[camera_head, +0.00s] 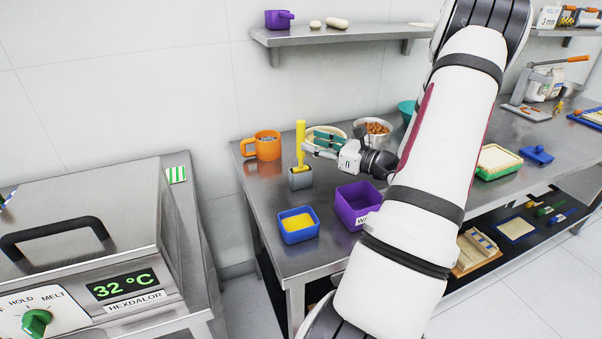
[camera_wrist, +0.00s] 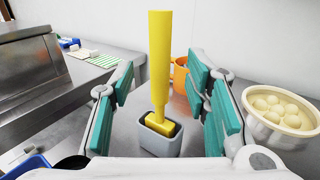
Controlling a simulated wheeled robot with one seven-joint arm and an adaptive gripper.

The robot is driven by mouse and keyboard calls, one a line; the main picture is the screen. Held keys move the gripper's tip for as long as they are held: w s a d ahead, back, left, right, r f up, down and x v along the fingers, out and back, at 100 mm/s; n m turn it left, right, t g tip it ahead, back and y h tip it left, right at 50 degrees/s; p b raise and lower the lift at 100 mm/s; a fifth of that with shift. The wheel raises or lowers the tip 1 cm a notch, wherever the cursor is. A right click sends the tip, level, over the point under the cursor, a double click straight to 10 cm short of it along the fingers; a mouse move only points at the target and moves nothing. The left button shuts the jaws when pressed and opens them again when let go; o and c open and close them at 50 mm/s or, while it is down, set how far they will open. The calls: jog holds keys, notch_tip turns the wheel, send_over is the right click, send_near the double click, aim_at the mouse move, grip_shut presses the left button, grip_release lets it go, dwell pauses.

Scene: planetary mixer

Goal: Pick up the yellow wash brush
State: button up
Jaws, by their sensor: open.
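The yellow wash brush (camera_head: 300,145) stands upright in a small grey holder (camera_head: 300,180) on the steel table. In the wrist view the brush (camera_wrist: 160,60) rises in the middle, its lower end inside the grey holder (camera_wrist: 160,140). My gripper (camera_head: 312,142) is at the brush's right in the head view, level with its handle. In the wrist view my gripper (camera_wrist: 165,90) is open, with teal pads to the left and right of the brush. Gaps show between the handle and both pads, and I see no contact.
An orange mug (camera_head: 262,146) stands behind and left of the brush. A blue tub (camera_head: 298,226) with yellow contents and a purple bin (camera_head: 356,206) stand in front. A bowl of pale balls (camera_wrist: 277,115) is close to the right finger.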

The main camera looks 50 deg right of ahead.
aim_at(301, 154)
jog(key=w, duration=0.5)
jog(key=shift+w+a, duration=0.1)
grip_shut()
